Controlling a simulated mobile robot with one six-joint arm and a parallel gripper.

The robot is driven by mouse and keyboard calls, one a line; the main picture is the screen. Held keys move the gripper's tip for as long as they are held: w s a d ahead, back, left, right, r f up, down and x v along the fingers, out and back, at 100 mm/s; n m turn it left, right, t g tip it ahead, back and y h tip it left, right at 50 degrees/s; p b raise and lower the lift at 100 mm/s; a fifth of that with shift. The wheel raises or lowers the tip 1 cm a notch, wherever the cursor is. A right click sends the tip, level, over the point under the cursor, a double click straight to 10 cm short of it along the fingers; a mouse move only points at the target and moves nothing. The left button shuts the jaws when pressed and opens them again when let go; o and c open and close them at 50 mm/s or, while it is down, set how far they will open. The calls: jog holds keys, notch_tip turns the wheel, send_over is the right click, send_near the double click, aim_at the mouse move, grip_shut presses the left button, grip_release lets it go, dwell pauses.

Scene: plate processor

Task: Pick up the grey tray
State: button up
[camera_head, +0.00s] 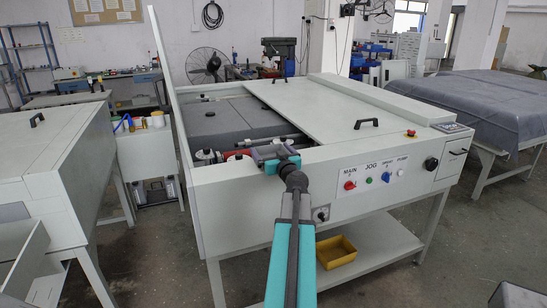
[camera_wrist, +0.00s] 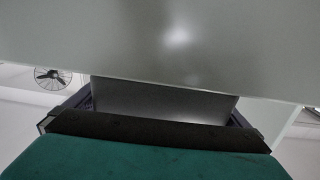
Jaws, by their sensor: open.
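No separate object is clearly a grey tray. The nearest match is the dark grey flat surfaces (camera_head: 228,117) inside the open left part of the pale plate processor (camera_head: 262,197). My gripper (camera_head: 272,158) is over the machine's front left edge, close to the rollers, with its fingers small and hard to separate in the head view. In the wrist view my open gripper (camera_wrist: 165,103) has dark fingers at both sides. A smooth grey surface shows between them, below a broad pale panel (camera_wrist: 170,40). I cannot tell whether they touch anything, and nothing is visibly held.
A yellow tray (camera_head: 335,252) lies on the machine's lower shelf. Red, green and blue controls and a black knob line the front panel. Another pale machine (camera_head: 50,165) stands left and a grey-covered table (camera_head: 478,97) right.

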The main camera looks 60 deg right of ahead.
dwell(0.5)
jog(key=c, duration=0.7)
jog(key=shift+c, duration=0.2)
jog(key=shift+r, duration=0.1)
jog(key=shift+r+b, duration=0.5)
jog(key=shift+r, duration=1.1)
jog(key=s+a+r+b, duration=0.1)
jog(key=s+a+b, duration=0.3)
jog(key=s, duration=1)
jog(key=shift+s+a+r, duration=0.3)
jog(key=shift+a+r, duration=0.05)
jog(key=shift+a, duration=0.75)
